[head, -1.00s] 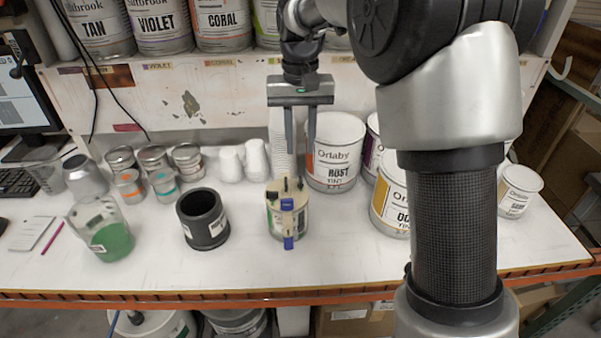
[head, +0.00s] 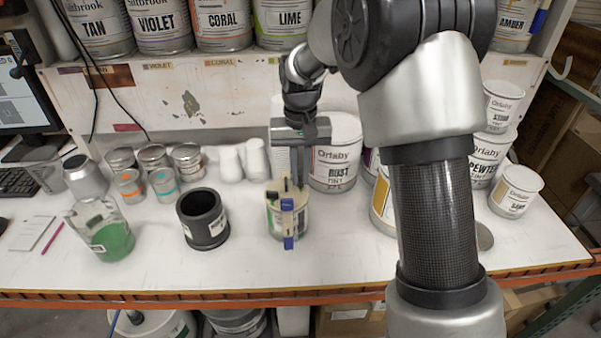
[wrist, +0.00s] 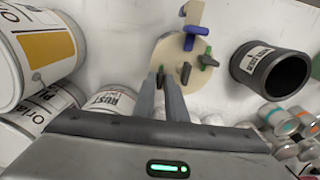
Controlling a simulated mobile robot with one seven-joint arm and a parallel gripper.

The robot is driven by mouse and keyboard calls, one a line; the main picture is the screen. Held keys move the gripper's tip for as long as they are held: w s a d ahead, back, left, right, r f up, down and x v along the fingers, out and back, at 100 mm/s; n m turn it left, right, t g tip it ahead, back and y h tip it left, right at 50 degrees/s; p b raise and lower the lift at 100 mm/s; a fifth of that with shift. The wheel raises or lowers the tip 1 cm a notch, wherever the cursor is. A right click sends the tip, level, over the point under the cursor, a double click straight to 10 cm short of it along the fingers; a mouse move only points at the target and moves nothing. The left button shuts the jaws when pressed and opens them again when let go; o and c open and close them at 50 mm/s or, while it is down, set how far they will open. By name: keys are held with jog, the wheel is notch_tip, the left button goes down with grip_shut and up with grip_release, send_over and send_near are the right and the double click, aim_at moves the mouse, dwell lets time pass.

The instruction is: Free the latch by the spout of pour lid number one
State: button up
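The pour lid (head: 281,197) is a cream disc on a small can (head: 275,220) at the bench's middle. It also fills the upper middle of the wrist view (wrist: 172,50). Blue parts (head: 288,225) stick out on its near side. Several small dark and green latches stand on its top, one dark latch (wrist: 186,72) just right of my fingers in the wrist view. My gripper (wrist: 160,77) points down at the lid's far edge, its fingers a narrow gap apart. A green-and-dark latch shows between the fingertips; contact cannot be told. No number is readable on the lid.
A dark cup (head: 203,219) stands left of the can. The Rust pail (head: 335,165) is close behind it, right of my gripper. White bottles (head: 231,163) and small tins (head: 187,157) stand behind left. Bare bench lies in front.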

grip_shut()
jog(key=shift+n, duration=0.4)
jog(key=n, duration=0.3)
jog(key=shift+n, duration=0.3)
jog(key=n+p, duration=0.1)
jog(key=n, duration=0.5)
jog(key=shift+n+p, duration=0.35)
jog(key=shift+n, duration=1.25)
jog(key=shift+n+p, duration=0.35)
jog(key=shift+n, duration=0.95)
jog(key=shift+o, duration=2.4)
grip_release()
